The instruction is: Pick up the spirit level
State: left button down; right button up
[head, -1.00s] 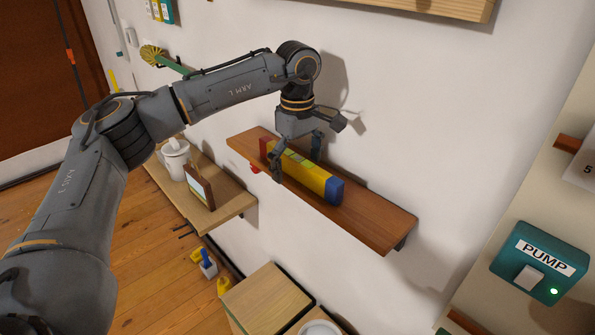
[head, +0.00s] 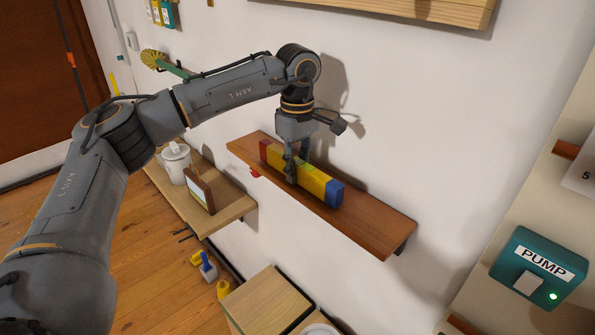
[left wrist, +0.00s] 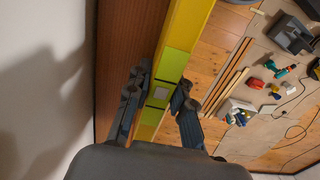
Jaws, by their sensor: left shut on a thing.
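The spirit level (head: 316,182) is a yellow bar with a blue end and a red end. It lies on a brown wall shelf (head: 372,226). My left gripper (head: 297,174) is above the shelf with its fingers down on both sides of the level, shut on it near its middle. The level appears to rest on the shelf still. My right gripper is not in view.
A lower wooden shelf (head: 225,212) holds a white lidded mug (head: 176,163) and a small framed picture (head: 200,190). A teal PUMP switch box (head: 540,267) is on the right. The right part of the brown shelf is clear.

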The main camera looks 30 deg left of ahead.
aim_at(298, 161)
pick_arm(q)
jog(key=shift+r+p, duration=1.95)
jog(key=shift+r, duration=0.85)
